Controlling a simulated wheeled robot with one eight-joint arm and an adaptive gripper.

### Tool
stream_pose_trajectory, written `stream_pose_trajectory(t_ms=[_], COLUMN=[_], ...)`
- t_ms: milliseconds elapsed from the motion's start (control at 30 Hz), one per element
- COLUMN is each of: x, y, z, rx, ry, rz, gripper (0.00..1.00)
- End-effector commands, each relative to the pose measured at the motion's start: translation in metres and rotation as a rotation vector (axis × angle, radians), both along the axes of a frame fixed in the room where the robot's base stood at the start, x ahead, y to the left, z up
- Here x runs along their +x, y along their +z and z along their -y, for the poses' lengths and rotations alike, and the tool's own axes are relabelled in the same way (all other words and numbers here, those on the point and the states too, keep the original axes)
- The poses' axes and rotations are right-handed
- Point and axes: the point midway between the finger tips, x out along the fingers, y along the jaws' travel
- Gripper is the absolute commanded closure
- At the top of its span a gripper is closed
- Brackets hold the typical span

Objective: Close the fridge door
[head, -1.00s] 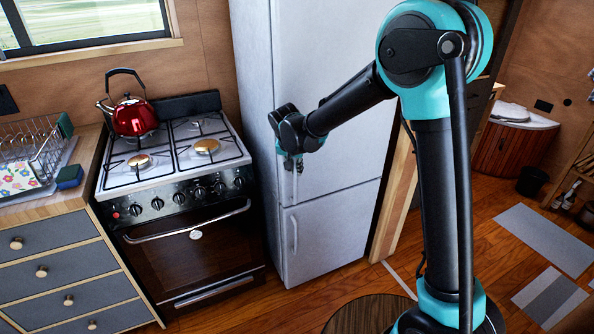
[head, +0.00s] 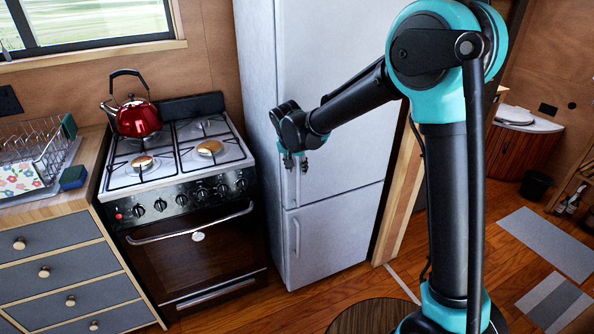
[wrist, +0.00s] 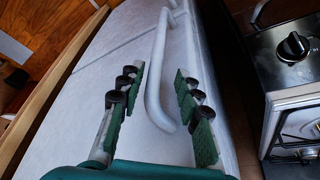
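The tall white fridge (head: 335,85) stands right of the stove, with an upper door and a lower door (head: 325,235). Both doors look about flush with the body; I cannot tell whether a small gap remains. My gripper (head: 294,162) is in front of the upper door's left edge, close to its handle. In the wrist view my gripper (wrist: 157,85) is open, with its two green-padded fingers spread. The light grey upper handle (wrist: 155,75) shows between the fingers, which are not closed on it. The lower door's handle (head: 296,237) is also visible.
The stove (head: 190,230) stands close to the fridge's left side, with a red kettle (head: 138,119) on top. A wooden counter with drawers (head: 60,270) is further left. A wooden post (head: 402,205) is right of the fridge. Floor is open in front.

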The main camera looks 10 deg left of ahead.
Motion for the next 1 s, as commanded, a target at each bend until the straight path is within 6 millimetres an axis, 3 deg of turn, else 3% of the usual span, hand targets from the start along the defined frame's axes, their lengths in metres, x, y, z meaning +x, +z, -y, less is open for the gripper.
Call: stream_pose_trajectory(t_ms=[300, 500, 1000], x=[-0.025, -0.035, -0.038], y=[0.060, 0.085, 0.094], z=[-0.002, -0.003, -0.001], rx=[0.000, 0.000, 0.000], ry=[0.002, 0.000, -0.001], rz=[0.000, 0.001, 0.000], gripper=[0.66, 0.66, 0.66])
